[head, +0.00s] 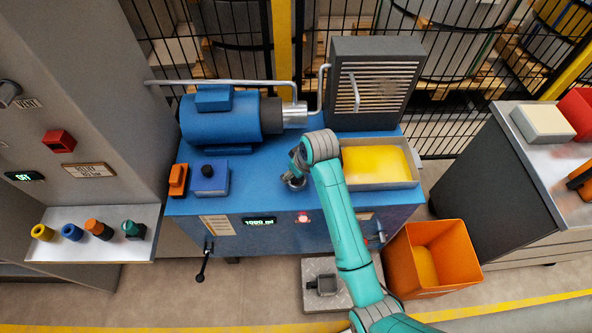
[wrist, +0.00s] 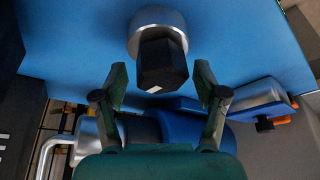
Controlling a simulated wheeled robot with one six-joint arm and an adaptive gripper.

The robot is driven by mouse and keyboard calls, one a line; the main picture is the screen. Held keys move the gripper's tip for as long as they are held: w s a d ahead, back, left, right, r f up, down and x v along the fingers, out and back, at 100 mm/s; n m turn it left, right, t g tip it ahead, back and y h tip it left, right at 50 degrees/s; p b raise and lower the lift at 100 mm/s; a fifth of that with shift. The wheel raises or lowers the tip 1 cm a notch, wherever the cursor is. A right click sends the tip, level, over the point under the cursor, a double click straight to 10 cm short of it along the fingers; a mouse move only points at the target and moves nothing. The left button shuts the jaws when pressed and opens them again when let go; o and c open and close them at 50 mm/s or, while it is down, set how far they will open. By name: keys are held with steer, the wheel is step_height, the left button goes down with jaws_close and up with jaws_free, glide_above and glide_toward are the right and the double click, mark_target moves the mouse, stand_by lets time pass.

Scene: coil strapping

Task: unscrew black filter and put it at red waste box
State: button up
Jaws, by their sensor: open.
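The black filter (wrist: 162,64) is a dark faceted block seated in a round silver collar (wrist: 156,20) on the blue machine top. My gripper (wrist: 161,80) is open, with one finger on each side of the filter's near end; I see gaps between the fingers and the filter. In the head view my gripper (head: 297,160) is above the middle of the blue machine, and the arm and wrist mostly hide the filter. A red box (head: 578,112) is partly in view at the right edge, on the cabinet. An orange-red bin (head: 431,283) stands on the floor, right of the machine.
The blue machine (head: 250,190) carries a blue motor (head: 220,115), a grey vented housing (head: 374,85) and a tray (head: 410,184) of yellow liquid. A cream box (head: 542,123) sits on the grey cabinet. A shelf (head: 60,248) at left holds several coloured parts.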

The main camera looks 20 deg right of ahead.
steer(key=m, duration=0.2)
steer(key=m+h, duration=0.1)
steer(key=m, duration=0.1)
steer(key=shift+d+h, duration=0.1)
steer(key=shift+h, duration=0.2)
steer(key=m+h, duration=0.1)
steer(key=m, duration=0.2)
steer(key=shift+w+d, duration=0.1)
steer(key=shift+d, duration=0.05)
jaws_close()
steer(key=n, duration=0.1)
steer(key=n+y, duration=0.1)
steer(key=n, duration=0.1)
steer(key=n+y, duration=0.1)
steer(key=n, duration=0.1)
steer(key=shift+a, duration=0.25)
steer(key=shift+r, duration=0.5)
steer(key=shift+a+r, duration=0.1)
steer(key=shift+r, duration=1)
